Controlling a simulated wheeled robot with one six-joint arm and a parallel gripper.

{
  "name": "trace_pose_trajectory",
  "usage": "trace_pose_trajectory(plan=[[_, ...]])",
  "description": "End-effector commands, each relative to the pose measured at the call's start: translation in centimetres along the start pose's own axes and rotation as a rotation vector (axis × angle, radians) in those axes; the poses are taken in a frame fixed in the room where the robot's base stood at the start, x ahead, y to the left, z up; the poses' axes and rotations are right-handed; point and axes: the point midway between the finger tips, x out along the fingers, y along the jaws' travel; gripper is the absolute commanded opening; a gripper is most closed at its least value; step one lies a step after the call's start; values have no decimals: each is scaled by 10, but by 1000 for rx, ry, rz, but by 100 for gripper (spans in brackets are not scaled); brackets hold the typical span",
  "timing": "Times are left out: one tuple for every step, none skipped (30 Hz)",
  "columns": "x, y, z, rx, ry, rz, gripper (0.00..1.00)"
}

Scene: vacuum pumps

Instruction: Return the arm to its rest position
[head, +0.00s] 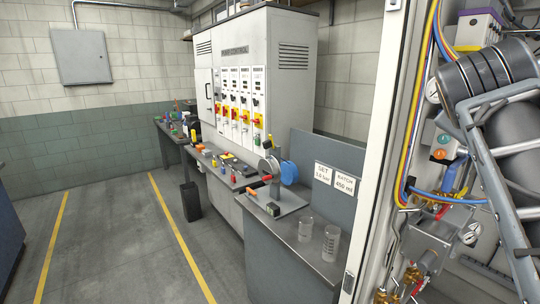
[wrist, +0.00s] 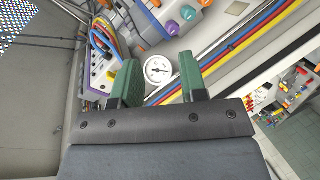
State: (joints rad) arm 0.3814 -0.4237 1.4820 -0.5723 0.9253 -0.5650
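My gripper (wrist: 160,82) shows in the wrist view with its two green fingers spread apart. Nothing is between the fingers. Behind the gap is a round white dial gauge (wrist: 158,69); I cannot tell how far it is from the fingertips. Coloured hoses (wrist: 235,48) run past on the right, and a row of coloured knobs (wrist: 188,13) is above. I cannot make out the gripper in the head view, so its place relative to the benches there is unclear.
An open cabinet with hoses (head: 432,45) and a metal box (head: 440,240) fills the right. A bench with two glass beakers (head: 305,229) and a blue-wheeled device (head: 289,173) stands at centre. A grey control cabinet (head: 284,90) is behind. The floor (head: 125,240) at left is clear.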

Motion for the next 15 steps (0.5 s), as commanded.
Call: trace_pose_trajectory(plan=[[7, -22, 2, 40, -2, -56, 39], [12, -37, 3, 69, -4, -95, 39], [18, -59, 5, 112, -11, -151, 39], [21, -77, 7, 146, -18, -196, 39], [24, -97, 10, 182, -27, -245, 39], [27, -127, 14, 232, -45, -317, 39], [29, -150, 18, 270, -64, -372, 39], [28, -174, 23, 306, -83, -427, 39], [27, -204, 30, 352, -115, -497, 39], [24, -226, 35, 381, -139, -545, 39], [21, -246, 41, 408, -165, -591, 39], [16, -273, 50, 438, -201, -647, 39], [12, -291, 56, 457, -227, -686, 39], [7, -308, 62, 471, -253, -723, 39], [1, -329, 71, 486, -286, -767, 39]])
